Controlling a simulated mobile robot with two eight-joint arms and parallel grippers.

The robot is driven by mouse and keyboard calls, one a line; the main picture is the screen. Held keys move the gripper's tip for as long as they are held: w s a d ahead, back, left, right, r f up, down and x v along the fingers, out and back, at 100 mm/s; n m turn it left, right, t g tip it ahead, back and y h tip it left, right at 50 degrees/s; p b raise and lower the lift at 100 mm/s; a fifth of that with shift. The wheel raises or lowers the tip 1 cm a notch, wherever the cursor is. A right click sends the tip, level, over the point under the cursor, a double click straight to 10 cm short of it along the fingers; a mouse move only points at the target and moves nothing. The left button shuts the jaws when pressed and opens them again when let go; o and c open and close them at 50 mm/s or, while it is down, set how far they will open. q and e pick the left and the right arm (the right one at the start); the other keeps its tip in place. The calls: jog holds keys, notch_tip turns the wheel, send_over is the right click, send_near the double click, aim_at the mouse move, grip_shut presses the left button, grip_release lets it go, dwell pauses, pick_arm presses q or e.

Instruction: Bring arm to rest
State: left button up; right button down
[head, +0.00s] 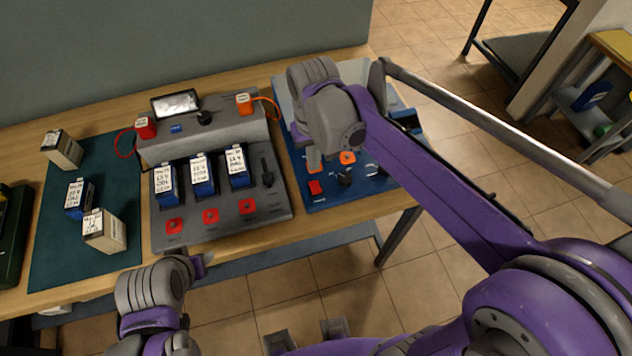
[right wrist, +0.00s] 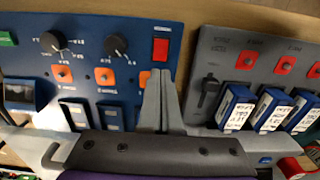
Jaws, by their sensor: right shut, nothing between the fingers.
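My right arm reaches over the blue panel (head: 330,197) on the right of the bench. Its gripper (head: 314,158) points down at the panel, and its own wrist partly covers it. In the right wrist view the two grey fingers (right wrist: 160,90) are together with nothing between them, near the red switch (right wrist: 160,49). I cannot tell whether they touch the panel. My left arm is low at the front of the bench. Only a small part of its gripper (head: 198,265) shows, and its fingers cannot be made out.
A grey test station (head: 220,222) holds three blue batteries (head: 201,180) in a row. Several more batteries are on the green mat (head: 55,255) at left. Red and orange clips (head: 245,103) sit on the station's raised back. Tiled floor (head: 440,290) is open right of the wooden bench.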

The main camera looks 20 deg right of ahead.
jog(key=shift+r, duration=0.1)
dwell(0.5)
jog(key=s+d+f+t, duration=0.2)
jog(key=s+d, duration=0.1)
jog(key=s, duration=0.3)
jog(key=s+d+f+t, duration=0.3)
jog(key=s, duration=0.4)
jog(key=shift+s+d+f+t, duration=0.2)
jog(key=shift+d+f+t, duration=0.1)
jog(key=shift+d+f, duration=0.05)
